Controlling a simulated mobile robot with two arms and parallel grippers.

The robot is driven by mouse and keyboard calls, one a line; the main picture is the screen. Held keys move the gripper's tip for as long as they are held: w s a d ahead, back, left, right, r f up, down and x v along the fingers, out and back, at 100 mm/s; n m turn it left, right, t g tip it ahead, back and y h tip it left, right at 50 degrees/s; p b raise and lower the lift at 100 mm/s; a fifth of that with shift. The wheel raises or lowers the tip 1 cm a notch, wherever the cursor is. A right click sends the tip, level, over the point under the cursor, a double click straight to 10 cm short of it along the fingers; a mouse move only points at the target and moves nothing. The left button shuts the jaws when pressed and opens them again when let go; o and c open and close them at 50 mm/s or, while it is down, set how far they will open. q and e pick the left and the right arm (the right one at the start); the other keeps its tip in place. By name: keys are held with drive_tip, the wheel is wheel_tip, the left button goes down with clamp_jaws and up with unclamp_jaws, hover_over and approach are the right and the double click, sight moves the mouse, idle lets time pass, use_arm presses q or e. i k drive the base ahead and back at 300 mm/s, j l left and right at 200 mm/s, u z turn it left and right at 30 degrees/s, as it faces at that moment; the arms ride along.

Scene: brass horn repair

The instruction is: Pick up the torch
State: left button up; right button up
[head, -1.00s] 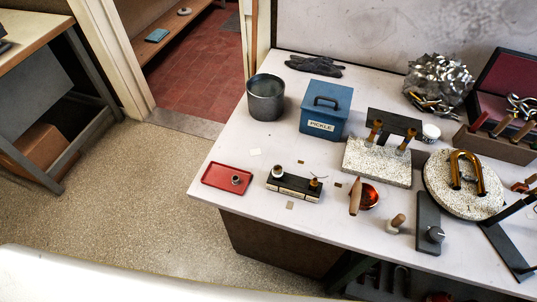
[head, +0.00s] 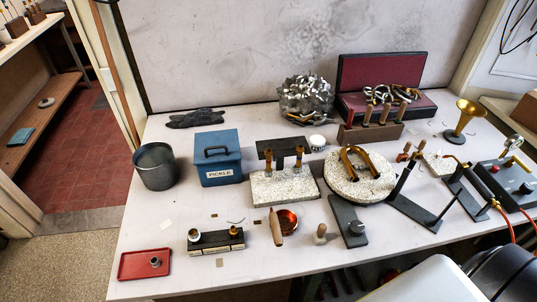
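What looks like the torch (head: 480,188) rests on a dark stand at the right of the bench in the head view. It has a thin brass neck at its far end and a brass fitting at its near end. An orange hose (head: 511,232) runs from it towards the right edge. Neither gripper shows. A white and black part of my own body fills the bottom right corner, below the torch and apart from it.
A control box (head: 512,184) with a gauge stands right of the torch. A dark angled stand (head: 412,208) is to its left, beside the round speckled turntable (head: 345,188). A brass bell (head: 464,118) stands behind. The blue pickle box (head: 219,170) is farther left.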

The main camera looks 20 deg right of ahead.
sight(471, 176)
drive_tip(key=z, duration=2.3)
drive_tip(key=u, duration=0.65)
drive_tip(key=i+l+u, duration=0.1)
drive_tip(key=l+u, duration=1.3)
